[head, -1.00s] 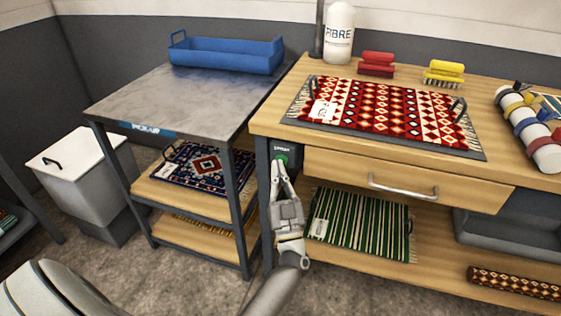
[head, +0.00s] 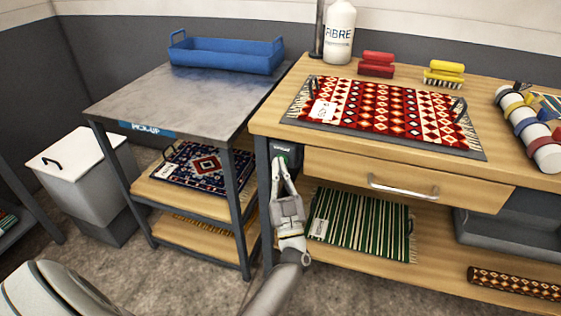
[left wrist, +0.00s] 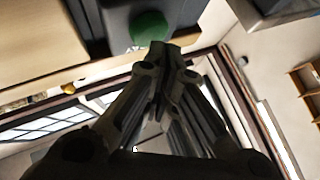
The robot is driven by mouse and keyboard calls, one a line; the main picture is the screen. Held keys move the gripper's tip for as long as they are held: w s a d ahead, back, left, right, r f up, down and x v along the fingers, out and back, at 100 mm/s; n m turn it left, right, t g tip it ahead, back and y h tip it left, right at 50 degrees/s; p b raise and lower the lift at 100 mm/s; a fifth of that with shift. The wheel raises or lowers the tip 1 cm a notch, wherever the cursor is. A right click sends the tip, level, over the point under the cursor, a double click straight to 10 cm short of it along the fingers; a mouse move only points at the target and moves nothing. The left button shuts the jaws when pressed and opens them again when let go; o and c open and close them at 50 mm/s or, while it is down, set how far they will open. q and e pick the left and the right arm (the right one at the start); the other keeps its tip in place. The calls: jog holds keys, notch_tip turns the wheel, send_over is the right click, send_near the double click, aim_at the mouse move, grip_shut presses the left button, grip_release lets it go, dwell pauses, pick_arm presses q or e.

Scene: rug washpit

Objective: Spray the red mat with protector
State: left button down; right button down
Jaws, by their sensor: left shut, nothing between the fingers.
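The red mat (head: 390,108), with white and dark diamond patterns, lies flat on a grey tray with black handles on the wooden bench. A white bottle labelled FIBRE (head: 340,32) stands at the bench's back left. My left gripper (head: 279,163) is shut and empty, pointing up at a dark box with a green button (head: 284,151) under the bench's left front corner. In the left wrist view the green button (left wrist: 149,27) is just beyond the shut fingertips (left wrist: 165,50); I cannot tell whether they touch. My right gripper is not in view.
A drawer handle (head: 402,187) juts out right of my gripper. A metal-topped table (head: 170,97) with a blue tray (head: 226,55) stands left.

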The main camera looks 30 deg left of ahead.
pick_arm(q)
jog(key=shift+w, duration=0.15)
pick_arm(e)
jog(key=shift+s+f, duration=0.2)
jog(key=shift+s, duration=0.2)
pick_arm(q)
jog(key=shift+w, duration=0.1)
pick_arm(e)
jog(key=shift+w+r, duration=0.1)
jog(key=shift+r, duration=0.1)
pick_arm(q)
jog(key=shift+w+a, duration=0.1)
jog(key=shift+w, duration=0.05)
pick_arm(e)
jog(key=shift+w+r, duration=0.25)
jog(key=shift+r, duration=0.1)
pick_arm(q)
jog(key=shift+w, duration=0.1)
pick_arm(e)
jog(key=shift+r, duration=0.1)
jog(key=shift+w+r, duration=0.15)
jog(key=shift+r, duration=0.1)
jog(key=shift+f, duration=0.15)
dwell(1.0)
